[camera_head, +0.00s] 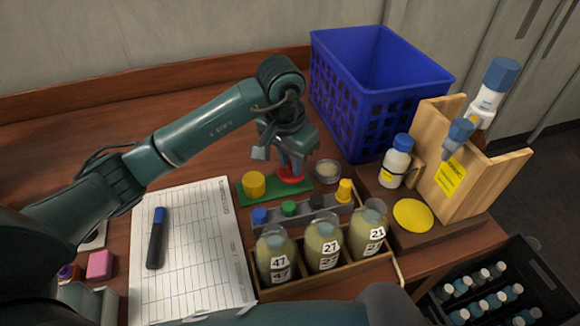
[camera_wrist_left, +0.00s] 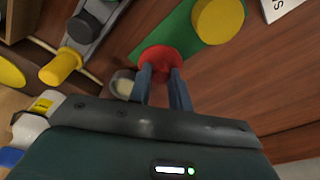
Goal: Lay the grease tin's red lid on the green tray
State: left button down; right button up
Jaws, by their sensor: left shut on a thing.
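The red lid (camera_head: 291,178) is between the fingers of my left gripper (camera_head: 291,168), which is shut on it. The lid is at the right end of the green tray (camera_head: 273,194), over or on it; I cannot tell if it touches. In the left wrist view the lid (camera_wrist_left: 160,57) overlaps the end of the tray (camera_wrist_left: 178,30), below the fingertips (camera_wrist_left: 160,72). The open grease tin (camera_head: 327,171), with pale contents, stands just right of the tray; it also shows in the wrist view (camera_wrist_left: 122,86). My right gripper is not seen.
A yellow cylinder (camera_head: 254,184) stands on the tray's left end. A grey rack (camera_head: 300,215) with coloured caps and a wooden crate of bottles (camera_head: 325,280) stand in front. A blue crate (camera_head: 365,95) is behind right. A clipboard sheet (camera_head: 195,250) lies left.

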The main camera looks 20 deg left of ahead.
aim_at(286, 176)
pick_arm(q)
jog(key=shift+f, duration=1.2)
jog(key=shift+f, duration=0.15)
jog(key=c, duration=1.3)
grip_release()
notch_tip(286, 176, up, 12)
jog(key=s, duration=0.1)
jog(key=shift+s+a+b, duration=0.15)
jog(key=shift+a+b, duration=0.15)
jog(key=shift+b, duration=0.15)
